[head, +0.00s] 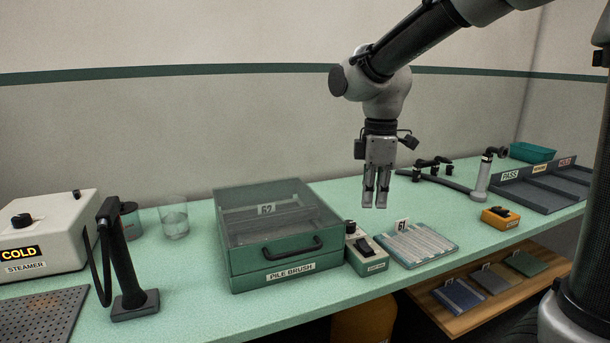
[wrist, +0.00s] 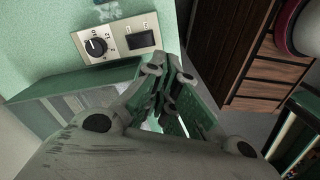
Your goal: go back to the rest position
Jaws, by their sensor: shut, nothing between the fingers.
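My gripper (head: 375,202) hangs from my arm with its fingers pointing down, in the air above the green bench (head: 200,262). It is in the middle right of the head view, above the area of the sample tray marked 61 (head: 418,245) and the small switch box (head: 366,252). The fingers are shut with nothing held, and they touch nothing that I can see. In the wrist view my gripper (wrist: 178,88) shows its fingers close together, near a panel with a dial and a switch (wrist: 116,40).
The pile brush box (head: 285,240) stands left of my gripper. The steamer (head: 42,232), a black handle on a stand (head: 126,265) and a glass (head: 174,221) are farther left. A curved pipe fitting (head: 483,176), a yellow box (head: 500,217) and PASS trays (head: 545,188) stand to the right.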

